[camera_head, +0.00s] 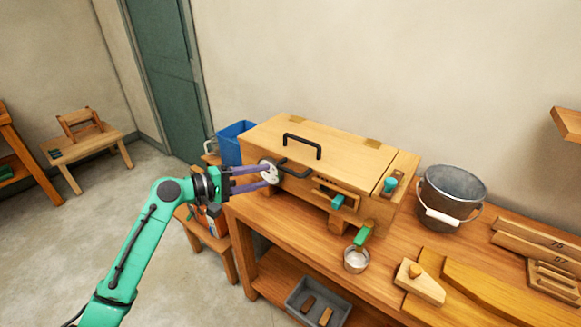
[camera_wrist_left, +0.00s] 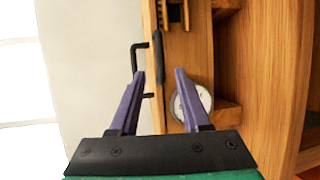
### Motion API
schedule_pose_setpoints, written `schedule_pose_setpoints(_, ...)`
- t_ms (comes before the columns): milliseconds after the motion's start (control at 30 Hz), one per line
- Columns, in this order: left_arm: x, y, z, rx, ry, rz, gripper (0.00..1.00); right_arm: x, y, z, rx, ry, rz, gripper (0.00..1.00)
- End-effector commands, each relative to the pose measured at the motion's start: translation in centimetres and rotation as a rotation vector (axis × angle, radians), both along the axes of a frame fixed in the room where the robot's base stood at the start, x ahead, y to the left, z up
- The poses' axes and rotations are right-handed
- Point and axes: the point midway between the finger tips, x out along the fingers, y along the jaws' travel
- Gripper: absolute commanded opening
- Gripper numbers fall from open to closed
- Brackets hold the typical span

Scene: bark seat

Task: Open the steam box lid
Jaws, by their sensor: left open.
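The wooden steam box (camera_head: 300,180) stands on the workbench with its flat lid (camera_head: 345,150) down. A black bracket handle (camera_head: 302,145) stands up from the lid's top. A second black handle (camera_head: 296,171) sticks out near the box's front left. My left gripper (camera_head: 272,173) is open and empty at the front left of the box, near a round white gauge. The left wrist view shows its purple fingers apart (camera_wrist_left: 158,75), with the gauge (camera_wrist_left: 192,103) beyond the right finger and a black bracket (camera_wrist_left: 139,58) ahead of the left finger. Finger contact is unclear. My right gripper is out of view.
A metal bucket (camera_head: 450,194) stands right of the box on the bench (camera_head: 390,262). A small metal cup (camera_head: 356,259) sits in front, and a wooden block (camera_head: 419,281) lies nearby. A blue bin (camera_head: 231,147) is behind the box's left end. Wall (camera_head: 400,70) rises behind.

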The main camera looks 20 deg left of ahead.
Motion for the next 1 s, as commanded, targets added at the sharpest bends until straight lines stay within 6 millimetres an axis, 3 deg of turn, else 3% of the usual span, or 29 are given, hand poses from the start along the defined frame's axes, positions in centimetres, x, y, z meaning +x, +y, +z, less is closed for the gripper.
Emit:
schedule_pose_setpoints(100, 2.3, -2.3, 0.1, -0.003, -0.001, -0.001, 0.47, 0.1, -0.1, 1.7, -0.002, -0.001, 0.001, 0.57)
schedule_pose_setpoints(300, 5.4, -5.2, -1.0, -0.003, 0.000, 0.001, 0.47, 0.1, -0.4, 2.8, -0.005, -0.002, 0.002, 0.57)
schedule_pose_setpoints(667, 6.3, -6.1, -1.7, 0.002, -0.001, 0.002, 0.47, 0.1, -0.4, 2.8, -0.006, -0.002, 0.001, 0.57)
schedule_pose_setpoints(800, 6.3, -6.1, -1.7, 0.002, -0.001, 0.002, 0.00, 0.2, -0.4, 2.8, -0.006, -0.002, 0.001, 0.57)
schedule_pose_setpoints(1000, 6.2, -6.1, -1.7, 0.002, 0.000, 0.002, 0.00, 0.2, -0.4, 2.8, -0.006, -0.002, 0.001, 0.57)
